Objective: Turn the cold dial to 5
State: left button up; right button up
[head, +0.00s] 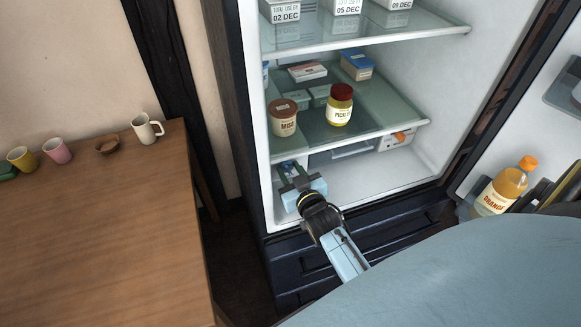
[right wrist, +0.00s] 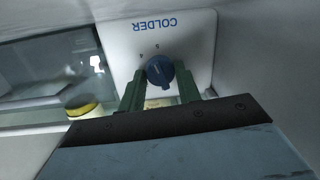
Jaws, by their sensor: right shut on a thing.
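The cold dial (right wrist: 160,70) is a round blue knob on a white panel (right wrist: 190,38) marked COLDER in blue letters. Small numbers stand above the knob, but they are too small to read surely, and I cannot tell which one it points at. My right gripper (right wrist: 160,88) has a green finger on each side of the knob and is shut on it. In the head view my right gripper (head: 295,174) reaches into the lower left of the open fridge, under the lower glass shelf. My left gripper is not in view.
The glass shelf (head: 375,128) above my right gripper holds a miso jar (head: 283,119), a pickle jar (head: 340,107) and boxes. The open fridge door at right holds an orange bottle (head: 502,188). A wooden table (head: 100,225) with cups stands left.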

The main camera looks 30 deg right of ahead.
jog(key=shift+m, duration=0.7)
jog(key=shift+f+m+p, duration=0.1)
jog(key=shift+m+p, duration=0.3)
jog(key=shift+p, duration=0.05)
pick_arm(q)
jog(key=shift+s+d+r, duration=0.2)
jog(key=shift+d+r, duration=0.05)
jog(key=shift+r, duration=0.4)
pick_arm(e)
jog(key=shift+m, duration=0.4)
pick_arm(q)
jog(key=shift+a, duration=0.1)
pick_arm(e)
jog(key=shift+y, duration=0.4)
jog(key=o, duration=0.7)
jog(key=shift+s, duration=0.15)
pick_arm(q)
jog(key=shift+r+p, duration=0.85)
jog(key=shift+p, duration=0.05)
pick_arm(e)
jog(key=s+a+r, duration=0.1)
jog(key=s, duration=1.2)
jog(key=shift+a+r, duration=0.25)
jog(key=shift+a, duration=0.1)
